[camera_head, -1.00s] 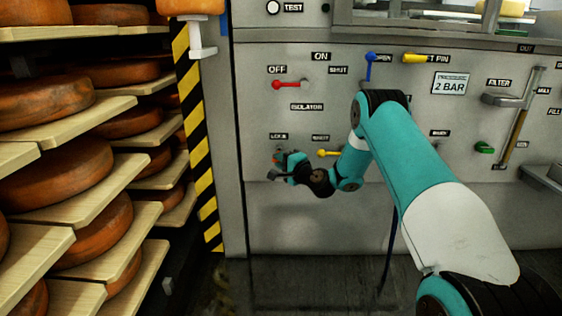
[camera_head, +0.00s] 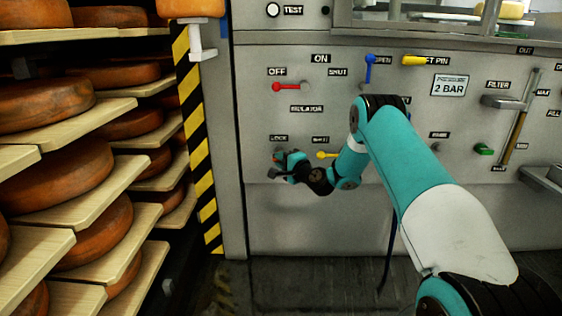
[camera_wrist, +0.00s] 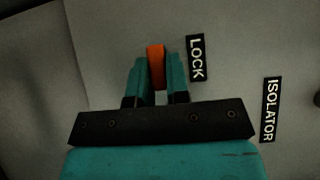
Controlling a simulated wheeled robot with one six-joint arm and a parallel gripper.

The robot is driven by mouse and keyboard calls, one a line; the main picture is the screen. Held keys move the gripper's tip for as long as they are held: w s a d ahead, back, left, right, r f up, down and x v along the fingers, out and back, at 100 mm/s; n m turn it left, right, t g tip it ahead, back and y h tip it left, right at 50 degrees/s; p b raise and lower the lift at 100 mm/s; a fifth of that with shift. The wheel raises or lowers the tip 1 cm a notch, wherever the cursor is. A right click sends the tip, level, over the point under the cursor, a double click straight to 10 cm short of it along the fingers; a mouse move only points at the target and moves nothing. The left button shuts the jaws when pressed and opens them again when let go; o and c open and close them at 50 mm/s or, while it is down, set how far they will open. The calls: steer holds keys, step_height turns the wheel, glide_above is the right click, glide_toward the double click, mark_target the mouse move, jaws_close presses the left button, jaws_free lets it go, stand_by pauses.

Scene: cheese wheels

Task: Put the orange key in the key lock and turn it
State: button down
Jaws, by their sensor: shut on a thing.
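My gripper (camera_head: 282,164) is at the lower left of the grey panel, just below the LOCK label (camera_head: 279,138). In the wrist view my gripper (camera_wrist: 157,78) has its two teal fingers shut on the orange key (camera_wrist: 156,66), which stands upright between them. The LOCK label (camera_wrist: 196,58) is just right of the key there. The key lock itself is hidden behind the key and fingers. I cannot tell how far the key is in the lock.
The red isolator handle (camera_head: 290,87) is above my gripper, and a yellow lever (camera_head: 327,155) is close on its right. A blue lever (camera_head: 370,68) is higher up. A striped post (camera_head: 203,150) and cheese shelves (camera_head: 90,205) stand to the left.

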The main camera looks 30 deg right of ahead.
steer(key=shift+w+d, duration=0.35)
steer(key=shift+w, duration=0.2)
steer(key=c, duration=1)
jaws_free()
steer(key=s+b, duration=0.3)
steer(key=s, duration=0.2)
steer(key=s+d+b, duration=0.1)
steer(key=s+b, duration=0.3)
steer(key=s, duration=0.2)
steer(key=s+b, duration=0.4)
steer(key=s, duration=0.2)
steer(key=shift+s+d, duration=0.15)
steer(key=shift+d, duration=0.1)
